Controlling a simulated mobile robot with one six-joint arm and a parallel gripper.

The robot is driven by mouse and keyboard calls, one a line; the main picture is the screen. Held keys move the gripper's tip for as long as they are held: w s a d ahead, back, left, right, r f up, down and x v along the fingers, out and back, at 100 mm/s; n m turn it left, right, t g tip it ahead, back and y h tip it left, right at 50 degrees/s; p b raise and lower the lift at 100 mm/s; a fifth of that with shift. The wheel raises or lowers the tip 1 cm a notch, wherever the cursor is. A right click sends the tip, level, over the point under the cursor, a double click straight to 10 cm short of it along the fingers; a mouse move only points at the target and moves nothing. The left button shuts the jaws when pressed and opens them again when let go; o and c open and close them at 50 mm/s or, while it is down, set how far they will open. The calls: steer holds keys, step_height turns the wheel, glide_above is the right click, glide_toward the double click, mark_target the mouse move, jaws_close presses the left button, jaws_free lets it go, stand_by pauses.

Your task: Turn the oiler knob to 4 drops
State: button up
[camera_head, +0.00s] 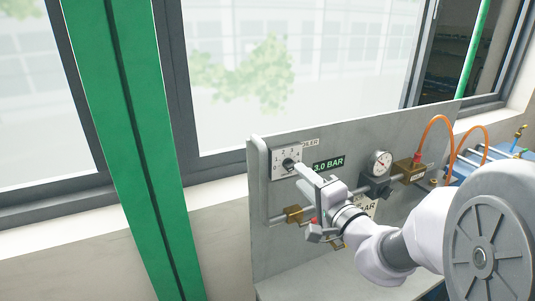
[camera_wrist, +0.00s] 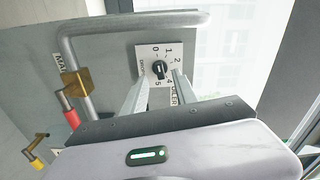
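The oiler knob (camera_wrist: 159,69) is a black round knob on a white numbered plate (camera_wrist: 145,50). In the head view the plate (camera_head: 277,158) is on the upper left of the grey panel, with the knob (camera_head: 288,164) partly behind my fingers. My gripper (camera_wrist: 161,78) is open, its two fingers on either side of the knob with gaps visible. It also shows in the head view (camera_head: 299,168). Contact with the knob cannot be told.
The grey panel (camera_head: 260,230) carries a green "3.0 BAR" display (camera_head: 328,164), a round gauge (camera_head: 380,162) and brass fittings (camera_head: 294,214). A grey bent pipe (camera_wrist: 70,50) and a red-capped valve (camera_wrist: 71,117) are left of my gripper. A green post (camera_head: 130,150) stands left of the panel.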

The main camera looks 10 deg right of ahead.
mark_target(290, 166)
steer(key=x, duration=0.5)
jaws_close()
